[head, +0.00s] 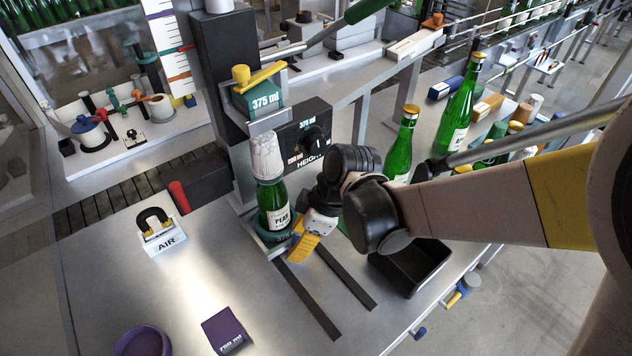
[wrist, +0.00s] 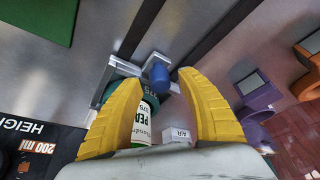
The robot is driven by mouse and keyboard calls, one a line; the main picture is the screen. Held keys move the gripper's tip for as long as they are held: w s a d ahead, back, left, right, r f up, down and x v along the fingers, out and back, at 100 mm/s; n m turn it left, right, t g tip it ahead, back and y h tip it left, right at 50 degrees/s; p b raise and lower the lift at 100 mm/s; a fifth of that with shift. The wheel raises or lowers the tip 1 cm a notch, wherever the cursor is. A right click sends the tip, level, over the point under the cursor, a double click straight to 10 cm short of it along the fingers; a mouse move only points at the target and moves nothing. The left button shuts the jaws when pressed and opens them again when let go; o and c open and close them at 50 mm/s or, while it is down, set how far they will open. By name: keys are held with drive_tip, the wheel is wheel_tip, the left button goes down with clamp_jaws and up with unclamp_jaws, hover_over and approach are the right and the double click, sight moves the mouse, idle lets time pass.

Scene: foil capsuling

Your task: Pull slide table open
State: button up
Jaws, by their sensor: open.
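The slide table (head: 268,249) is a small metal carriage with a teal seat, at the back end of two dark slots in the bench. A green bottle (head: 274,208) with a white foil hood stands upright on it. In the wrist view the teal seat (wrist: 113,91) and the bottle's label (wrist: 147,122) show beside a blue knob (wrist: 160,73). My gripper (head: 303,244) is low, just right of the carriage. In the wrist view my gripper (wrist: 160,84) is open, with the knob in line with the gap between its yellow fingertips. I cannot tell whether they touch it. The knob is hidden in the head view.
A black bin (head: 412,268) stands to the right, partly under my arm. The height panel (head: 304,135) is behind the bottle. A white AIR box (head: 162,236) stands left. A purple block (head: 226,331) lies in front. The bench around the slots (head: 307,300) is clear.

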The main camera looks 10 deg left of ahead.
clamp_jaws()
drive_tip(key=shift+d, duration=0.1)
drive_tip(key=s+d, duration=0.4)
drive_tip(key=d, duration=0.1)
drive_tip(key=s+d, duration=0.4)
drive_tip(key=d, duration=0.1)
drive_tip(key=s+d+p, duration=0.1)
drive_tip(key=s+d, duration=0.3)
drive_tip(key=d, duration=0.1)
drive_tip(key=shift+s, duration=0.1)
idle(0.5)
